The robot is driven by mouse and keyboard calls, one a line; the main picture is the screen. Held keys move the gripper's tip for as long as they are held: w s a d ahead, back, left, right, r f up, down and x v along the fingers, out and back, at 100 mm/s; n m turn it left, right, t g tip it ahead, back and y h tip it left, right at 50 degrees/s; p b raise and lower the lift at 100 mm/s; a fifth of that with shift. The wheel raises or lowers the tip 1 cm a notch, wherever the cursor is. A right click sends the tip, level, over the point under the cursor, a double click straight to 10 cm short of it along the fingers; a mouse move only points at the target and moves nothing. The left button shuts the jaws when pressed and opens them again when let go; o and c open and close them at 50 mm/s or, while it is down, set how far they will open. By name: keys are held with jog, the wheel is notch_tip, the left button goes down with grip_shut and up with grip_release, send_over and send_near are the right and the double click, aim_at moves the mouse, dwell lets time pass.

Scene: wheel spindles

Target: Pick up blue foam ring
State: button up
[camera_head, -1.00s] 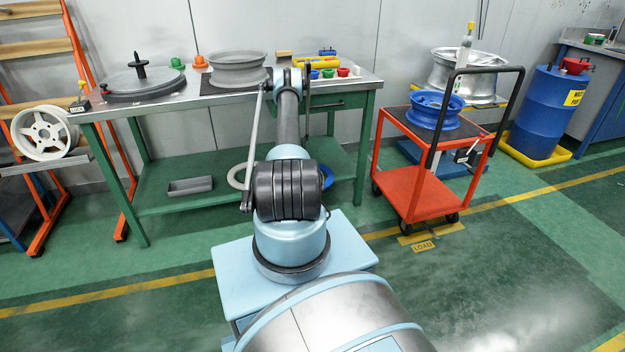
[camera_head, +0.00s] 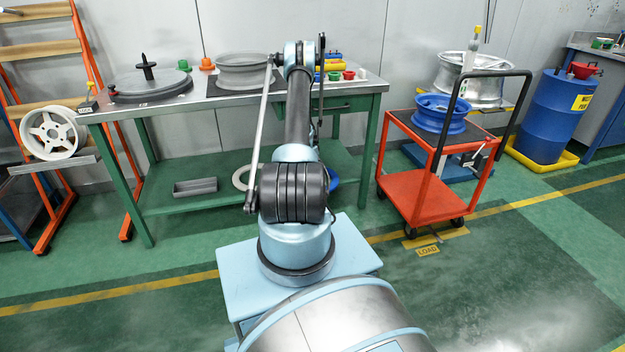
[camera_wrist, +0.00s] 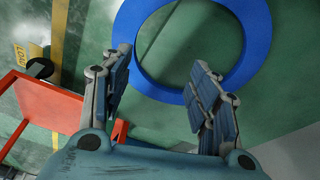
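The blue foam ring (camera_head: 335,178) is on the green bench's lower shelf, mostly hidden behind my arm in the head view. In the wrist view the blue ring (camera_wrist: 258,42) fills the upper middle, with its top cut off by the picture edge. My gripper (camera_wrist: 161,60) is open, its two fingers spread apart and empty. In the picture the near part of the ring's band runs between the fingers. I cannot tell how far the fingertips are from it. My gripper is hidden in the head view.
A pale grey ring (camera_head: 241,177) lies left of the blue ring on the shelf (camera_head: 160,203). A grey tray (camera_head: 195,186) is further left. The bench top (camera_head: 200,100) is above. A red cart (camera_head: 418,196) stands to the right, and its red frame (camera_wrist: 50,108) shows at left in the wrist view.

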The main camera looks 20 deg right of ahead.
jog(key=y, duration=0.1)
send_near(328, 188)
jog(key=shift+n, duration=0.4)
jog(key=shift+w+d+f, duration=0.1)
jog(key=shift+d+f, duration=0.2)
jog(key=shift+f, duration=1.1)
jog(key=shift+s+d+f, duration=0.1)
jog(key=shift+d+f, duration=0.15)
jog(key=shift+f, duration=1.1)
jog(key=shift+w+d+f, duration=0.1)
jog(key=shift+d+f, duration=0.2)
jog(key=shift+f, duration=1.1)
jog(key=c, duration=1)
